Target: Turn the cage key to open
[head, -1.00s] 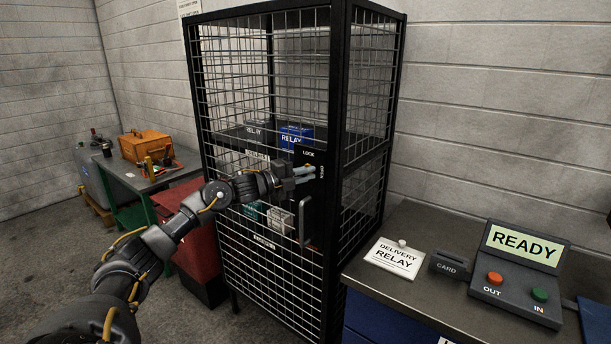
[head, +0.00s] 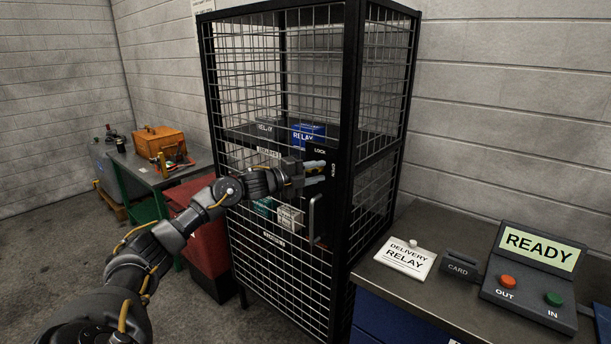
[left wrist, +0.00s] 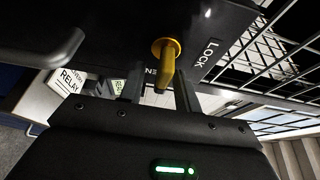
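A brass key (left wrist: 166,62) sits in the black lock plate (head: 320,152) on the cage door. In the left wrist view the key stands out between the two fingers, with visible gaps beside it. The word LOCK is to its right, and a partly hidden word ending in "EN" is behind the fingers. My left gripper (head: 318,173) is open at the lock plate, one finger above the other in the head view. It also shows in the left wrist view (left wrist: 158,88). The wire cage (head: 347,130) is closed. My right gripper is not in view.
A door handle (head: 314,218) hangs just below my left gripper. Blue relay boxes (head: 308,134) stand on the shelf inside. At right, a bench (head: 420,292) holds a delivery sign (head: 405,257), card reader (head: 461,267) and READY panel (head: 535,275).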

